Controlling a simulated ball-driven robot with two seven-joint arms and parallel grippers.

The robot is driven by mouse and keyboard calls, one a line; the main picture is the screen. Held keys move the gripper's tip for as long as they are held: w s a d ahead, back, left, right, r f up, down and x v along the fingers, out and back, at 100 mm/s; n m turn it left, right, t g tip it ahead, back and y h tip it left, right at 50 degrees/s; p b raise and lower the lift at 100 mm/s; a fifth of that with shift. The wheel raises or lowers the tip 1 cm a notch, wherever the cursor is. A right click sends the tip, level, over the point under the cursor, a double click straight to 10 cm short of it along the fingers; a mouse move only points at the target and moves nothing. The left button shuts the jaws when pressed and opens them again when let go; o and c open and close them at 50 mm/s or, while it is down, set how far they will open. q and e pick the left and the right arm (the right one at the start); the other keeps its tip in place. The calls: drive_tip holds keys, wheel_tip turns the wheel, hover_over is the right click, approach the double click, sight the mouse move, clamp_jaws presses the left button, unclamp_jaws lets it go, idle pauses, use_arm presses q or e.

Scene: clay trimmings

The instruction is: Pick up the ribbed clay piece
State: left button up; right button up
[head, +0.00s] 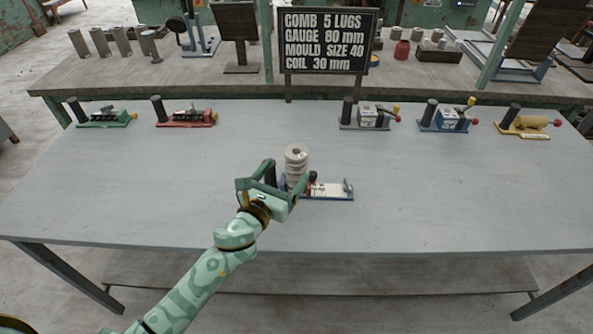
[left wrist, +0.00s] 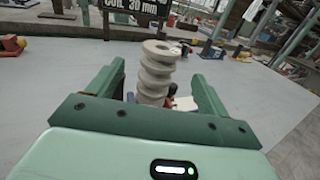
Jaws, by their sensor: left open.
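The ribbed clay piece (head: 296,158) is a pale grey upright stack of rounded rings with a hole in its top. It stands near the middle of the table, at the left end of a small blue-edged device (head: 333,190) with a white top. My left gripper (head: 284,178) is open at the piece, on its near side. In the left wrist view the ribbed piece (left wrist: 156,70) shows between the two green fingers, with space on both sides. Its lower end is hidden behind the gripper's crossbar. My right gripper is not in view.
A row of small devices, including green (head: 104,117), red (head: 186,116) and yellow (head: 528,124) ones, lines the table's back edge. A black sign (head: 327,41) stands behind them.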

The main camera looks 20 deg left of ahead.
sight(296, 156)
use_arm(q)
drive_tip(key=w, duration=0.5)
drive_tip(key=w+d+b, duration=0.1)
drive_tip(key=w, duration=0.1)
drive_tip(key=shift+w, duration=0.15)
drive_tip(key=c, duration=1.7)
clamp_jaws()
drive_tip(key=shift+r, duration=0.2)
